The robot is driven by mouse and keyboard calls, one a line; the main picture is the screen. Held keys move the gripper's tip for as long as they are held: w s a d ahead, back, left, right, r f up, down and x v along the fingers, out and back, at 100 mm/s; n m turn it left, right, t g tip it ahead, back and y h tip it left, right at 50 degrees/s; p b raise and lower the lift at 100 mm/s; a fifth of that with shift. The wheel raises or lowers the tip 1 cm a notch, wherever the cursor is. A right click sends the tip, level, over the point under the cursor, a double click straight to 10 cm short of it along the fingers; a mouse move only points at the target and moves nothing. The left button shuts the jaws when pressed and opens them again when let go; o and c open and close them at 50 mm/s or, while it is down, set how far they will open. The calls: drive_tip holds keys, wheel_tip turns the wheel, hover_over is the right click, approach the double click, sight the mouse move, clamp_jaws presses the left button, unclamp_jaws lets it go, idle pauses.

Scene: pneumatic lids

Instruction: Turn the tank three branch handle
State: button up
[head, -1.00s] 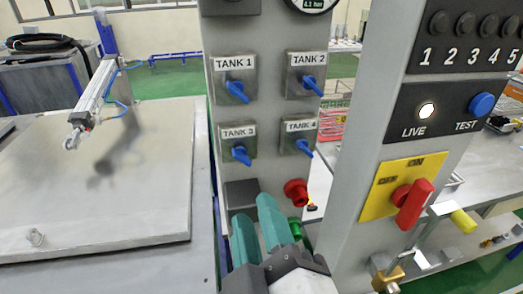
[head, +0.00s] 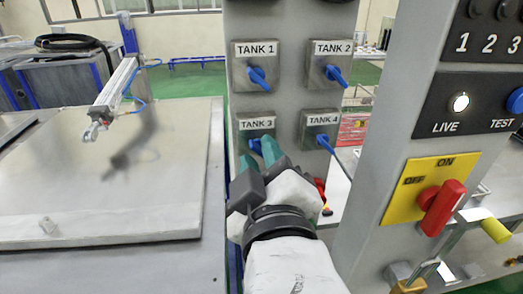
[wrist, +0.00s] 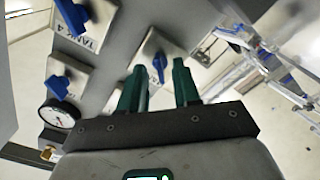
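The tank three valve is a grey plate with a TANK 3 label (head: 256,124) and a blue handle (head: 254,145), partly hidden by my gripper in the head view. My gripper (head: 257,151) has two teal fingers and reaches up to this handle from below. In the wrist view the fingers stand apart with a clear gap, and the tank three handle (wrist: 158,65) shows between and just beyond the fingertips. The gripper is open and holds nothing. I cannot tell whether a finger touches the handle.
Blue handles for tank one (head: 258,76), tank two (head: 336,75) and tank four (head: 325,143) sit close by on the same panel. A post with a red switch (head: 440,206) stands at right. A hinged lid (head: 105,185) with a pneumatic cylinder (head: 115,85) lies at left.

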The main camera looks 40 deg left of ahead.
drive_tip(key=shift+w+a, duration=0.35)
drive_tip(key=shift+a, duration=0.1)
clamp_jaws()
drive_tip(key=shift+f+m, duration=0.1)
drive_tip(key=shift+m, duration=0.3)
drive_tip(key=m, duration=0.3)
drive_tip(key=shift+w+d, duration=0.1)
drive_tip(key=m, duration=0.5)
drive_tip(key=shift+b, duration=0.4)
drive_tip(key=m, duration=0.4)
drive_tip(key=shift+m, duration=2.6)
